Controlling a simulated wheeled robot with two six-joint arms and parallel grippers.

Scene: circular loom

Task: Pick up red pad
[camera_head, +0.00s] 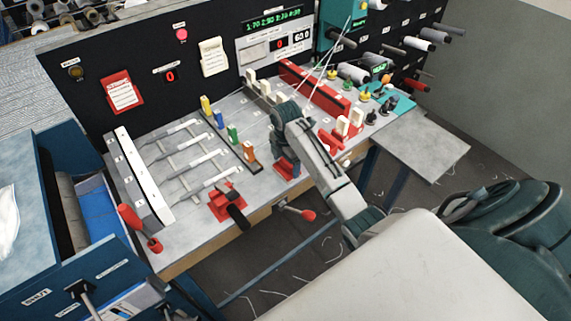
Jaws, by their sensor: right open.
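A small flat red piece, which looks like the red pad (284,173), lies on the grey worktop near its front edge. My right arm comes in from the lower right and bends down over the worktop. My right gripper (287,160) points down just above or around the red pad and partly covers it. I cannot tell whether the fingers touch the pad. The gripper is open. My left gripper is not in view.
A red clamp with a black handle (227,203) stands left of my right gripper. Coloured blocks (233,133) line a black strip behind. Red parts (332,142) stand to the right. A red-handled lever (138,228) is at the left. A grey side table (425,145) is clear.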

